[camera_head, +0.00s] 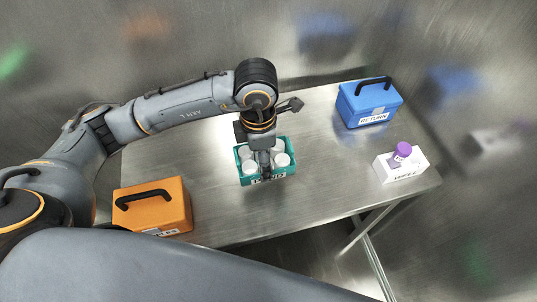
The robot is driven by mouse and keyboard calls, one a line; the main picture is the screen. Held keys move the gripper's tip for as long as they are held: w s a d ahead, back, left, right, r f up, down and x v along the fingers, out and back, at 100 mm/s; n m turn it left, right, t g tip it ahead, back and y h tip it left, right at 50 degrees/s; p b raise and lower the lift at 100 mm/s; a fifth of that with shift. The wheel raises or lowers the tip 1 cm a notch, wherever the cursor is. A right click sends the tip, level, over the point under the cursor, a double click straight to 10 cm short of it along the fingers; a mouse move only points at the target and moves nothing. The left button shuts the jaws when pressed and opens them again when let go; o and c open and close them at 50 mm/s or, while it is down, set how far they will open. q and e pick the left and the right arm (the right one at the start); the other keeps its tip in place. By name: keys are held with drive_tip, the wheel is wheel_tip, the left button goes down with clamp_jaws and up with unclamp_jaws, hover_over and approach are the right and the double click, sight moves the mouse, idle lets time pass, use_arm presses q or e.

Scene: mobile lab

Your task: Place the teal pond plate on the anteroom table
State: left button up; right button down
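The arm and wrist hide part of the plate's far side. Whether the fingers are shut on anything cannot be seen. My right gripper is not in view.
An orange case (155,207) with a black handle stands at the table's left front. A blue case (368,106) labelled RETURN stands at the back right. A white box (402,169) with a purple-capped item is near the right edge. Bare metal lies between them.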

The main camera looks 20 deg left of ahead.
use_arm(q)
drive_tip(key=w+f, duration=0.4)
drive_tip(key=f, duration=0.1)
drive_tip(key=shift+w+d+f+p, duration=0.2)
drive_tip(key=shift+w+p, duration=0.1)
drive_tip(key=shift+p, duration=0.1)
drive_tip(key=f, duration=0.1)
drive_tip(key=f+p, duration=0.1)
drive_tip(key=f, duration=0.1)
drive_tip(key=shift+w+a, duration=0.1)
drive_tip(key=shift+w, duration=0.15)
drive_tip(key=shift+f, duration=0.3)
drive_tip(key=shift+f, duration=0.25)
drive_tip(key=o, duration=1.1)
drive_tip(key=shift+r, duration=0.1)
drive_tip(key=shift+o, duration=0.2)
drive_tip(key=shift+r, duration=0.1)
